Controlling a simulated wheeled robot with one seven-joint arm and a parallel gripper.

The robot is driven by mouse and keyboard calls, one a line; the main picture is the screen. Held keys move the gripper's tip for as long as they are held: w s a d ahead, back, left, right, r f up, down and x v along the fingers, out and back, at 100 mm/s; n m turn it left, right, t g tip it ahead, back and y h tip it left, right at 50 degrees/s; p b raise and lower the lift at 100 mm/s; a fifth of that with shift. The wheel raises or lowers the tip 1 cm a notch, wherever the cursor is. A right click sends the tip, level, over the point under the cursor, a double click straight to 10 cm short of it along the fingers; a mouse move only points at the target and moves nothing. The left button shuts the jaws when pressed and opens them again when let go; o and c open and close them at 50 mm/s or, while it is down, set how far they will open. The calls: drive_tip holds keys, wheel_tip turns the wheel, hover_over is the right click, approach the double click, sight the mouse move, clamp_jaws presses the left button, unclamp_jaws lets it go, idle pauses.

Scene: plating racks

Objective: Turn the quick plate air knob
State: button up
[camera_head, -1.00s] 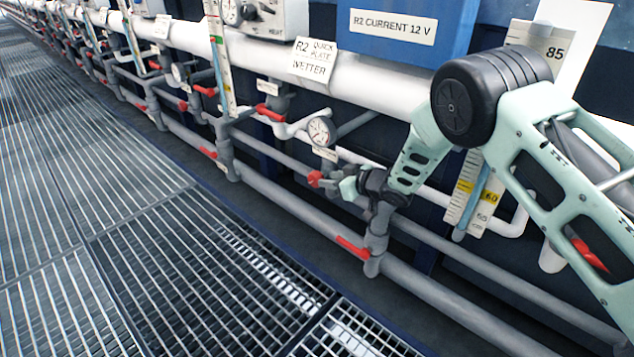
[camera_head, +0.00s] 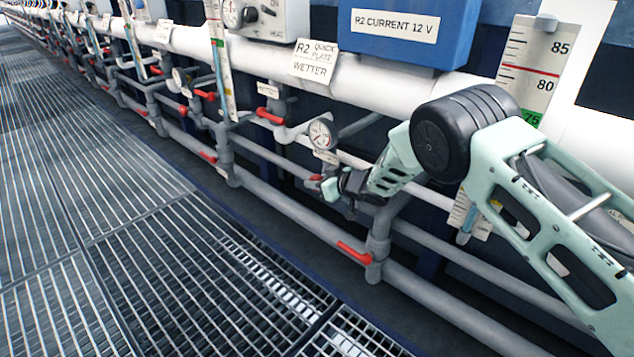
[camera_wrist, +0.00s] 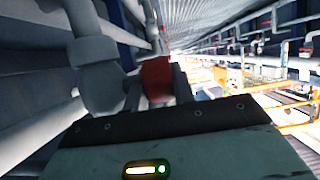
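A small red knob (camera_head: 316,177) on the grey pipework shows just below a round gauge (camera_head: 321,133) in the head view, mostly hidden by my gripper. I take it for the air knob, but the small tag (camera_head: 326,157) by it is too small to read. My gripper (camera_head: 330,188) is right at this knob, reaching in from the right. In the wrist view the red knob (camera_wrist: 157,78) lies between my gripper's fingers (camera_wrist: 158,88), beside a grey pipe fitting (camera_wrist: 97,72). I cannot tell whether the fingers press on it.
A lower red handle (camera_head: 353,252) sits on the pipe below my arm, and another red handle (camera_head: 270,116) is up to the left. A blue box (camera_head: 405,30) is above. The grated floor (camera_head: 150,230) is clear.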

drive_tip(key=shift+f+b, duration=0.1)
drive_tip(key=shift+b, duration=0.25)
drive_tip(key=y+b, duration=0.1)
drive_tip(key=t+y+b, duration=0.1)
drive_tip(key=shift+d+f+t+b, duration=0.15)
drive_tip(key=shift+t+b, duration=0.15)
drive_tip(key=shift+b, duration=0.05)
drive_tip(key=t+y+b, duration=0.1)
drive_tip(key=y+b, duration=0.1)
drive_tip(key=b, duration=0.1)
drive_tip(key=shift+t, duration=0.4)
drive_tip(key=shift+s+y, duration=0.1)
drive_tip(key=shift+y, duration=0.2)
drive_tip(key=shift+r, duration=0.25)
drive_tip(key=o, duration=0.7)
